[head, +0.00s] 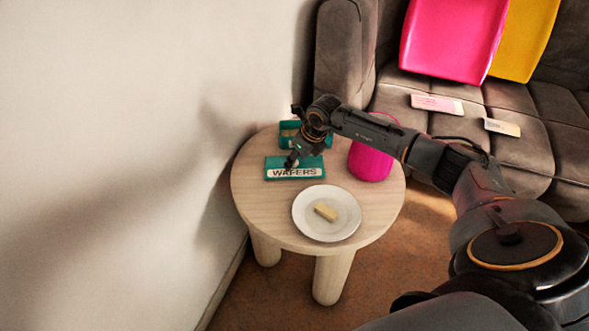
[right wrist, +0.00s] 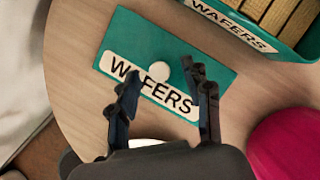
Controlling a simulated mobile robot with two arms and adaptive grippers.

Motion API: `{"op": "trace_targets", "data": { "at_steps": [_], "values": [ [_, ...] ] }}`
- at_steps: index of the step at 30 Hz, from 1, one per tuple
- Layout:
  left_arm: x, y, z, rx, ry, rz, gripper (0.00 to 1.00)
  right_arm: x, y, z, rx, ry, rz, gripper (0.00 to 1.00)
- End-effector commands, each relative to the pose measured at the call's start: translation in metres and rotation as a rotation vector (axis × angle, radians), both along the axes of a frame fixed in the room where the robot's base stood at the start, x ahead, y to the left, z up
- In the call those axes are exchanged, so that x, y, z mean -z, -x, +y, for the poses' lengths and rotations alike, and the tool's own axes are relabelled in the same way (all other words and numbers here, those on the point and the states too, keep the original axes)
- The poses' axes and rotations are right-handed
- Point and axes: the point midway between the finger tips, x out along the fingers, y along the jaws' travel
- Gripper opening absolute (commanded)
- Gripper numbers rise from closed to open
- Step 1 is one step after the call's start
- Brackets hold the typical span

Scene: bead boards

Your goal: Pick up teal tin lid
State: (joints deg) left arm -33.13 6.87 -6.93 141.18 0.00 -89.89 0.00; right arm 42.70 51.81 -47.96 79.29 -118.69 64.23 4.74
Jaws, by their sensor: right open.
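The teal tin lid (head: 275,162) is a flat rectangle with a white "WAFERS" label, lying on the round wooden table. In the right wrist view the lid (right wrist: 205,112) shows a round white knob (right wrist: 159,71) at its middle. My right gripper (head: 291,161) is over the lid; in its wrist view the open fingers (right wrist: 163,76) stand on either side below and around the knob, with nothing clearly between them. The teal wafer tin (head: 285,135) stands open behind the lid, filled with wafers (right wrist: 275,15). My left gripper is not in view.
A white plate (head: 310,225) with one wafer (head: 326,211) sits at the table's (head: 256,215) front. A magenta container (head: 370,163) stands right of the lid, under my right arm. A wall is close on the left; a grey sofa (head: 345,50) is behind.

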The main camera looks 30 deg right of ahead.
Motion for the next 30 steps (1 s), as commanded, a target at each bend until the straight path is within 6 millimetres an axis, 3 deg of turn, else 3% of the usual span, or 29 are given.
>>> {"op": "trace_targets", "data": {
  "at_steps": [10,17,30],
  "values": [
    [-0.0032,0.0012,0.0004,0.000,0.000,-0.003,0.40,0.0074,-0.0037,0.0008,0.000,0.000,-0.001,0.47],
    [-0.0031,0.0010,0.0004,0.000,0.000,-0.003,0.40,0.0073,-0.0038,0.0009,0.000,0.000,-0.001,0.00],
    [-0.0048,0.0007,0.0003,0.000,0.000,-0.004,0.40,-0.0004,-0.0044,0.0009,0.000,-0.001,-0.004,0.00]
  ]
}}
